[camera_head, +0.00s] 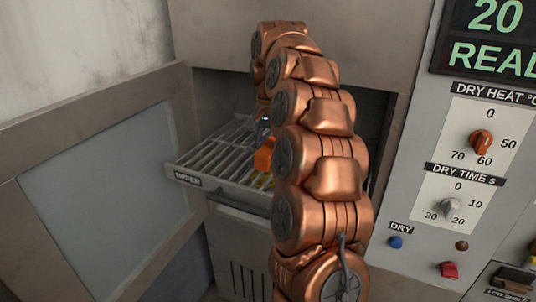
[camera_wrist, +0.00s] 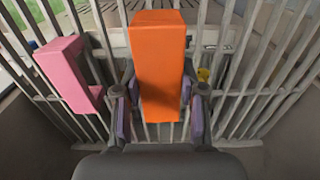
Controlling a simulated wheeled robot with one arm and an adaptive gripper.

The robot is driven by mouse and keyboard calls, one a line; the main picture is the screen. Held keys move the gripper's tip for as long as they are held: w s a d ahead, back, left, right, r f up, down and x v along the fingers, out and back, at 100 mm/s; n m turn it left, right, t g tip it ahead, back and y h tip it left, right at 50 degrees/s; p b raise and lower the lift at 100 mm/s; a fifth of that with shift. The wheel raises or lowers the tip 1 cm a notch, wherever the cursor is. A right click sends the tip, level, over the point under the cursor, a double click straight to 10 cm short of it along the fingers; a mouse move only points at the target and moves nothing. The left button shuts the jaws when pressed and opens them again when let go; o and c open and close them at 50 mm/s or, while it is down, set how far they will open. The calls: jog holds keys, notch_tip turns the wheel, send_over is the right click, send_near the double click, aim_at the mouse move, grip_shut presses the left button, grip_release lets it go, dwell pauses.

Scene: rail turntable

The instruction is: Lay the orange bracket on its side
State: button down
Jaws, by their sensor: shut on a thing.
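The orange bracket (camera_wrist: 158,62) is in the middle of the wrist view, over the bars of a metal rack. My gripper (camera_wrist: 158,112) has one finger on each side of it and is shut on it. In the head view only a small part of the orange bracket (camera_head: 264,156) shows beside my copper-coloured arm, over the pulled-out rack (camera_head: 198,172). I cannot tell whether the bracket touches the bars.
A pink bracket (camera_wrist: 68,76) lies on the rack just left of the orange one. A small yellow thing (camera_wrist: 203,75) shows to the right. The cabinet's glass door (camera_head: 105,190) stands open at left. A control panel (camera_head: 465,150) is at right.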

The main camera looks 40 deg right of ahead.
jog(key=shift+w+d, duration=0.2)
jog(key=shift+w, duration=0.15)
jog(key=shift+w+d+f, duration=0.1)
jog(key=shift+w, duration=0.1)
jog(key=shift+s+f+p, duration=0.15)
jog(key=shift+f+p, duration=0.65)
jog(key=shift+f, duration=0.95)
jog(key=shift+f, duration=0.15)
jog(key=c, duration=0.7)
grip_release()
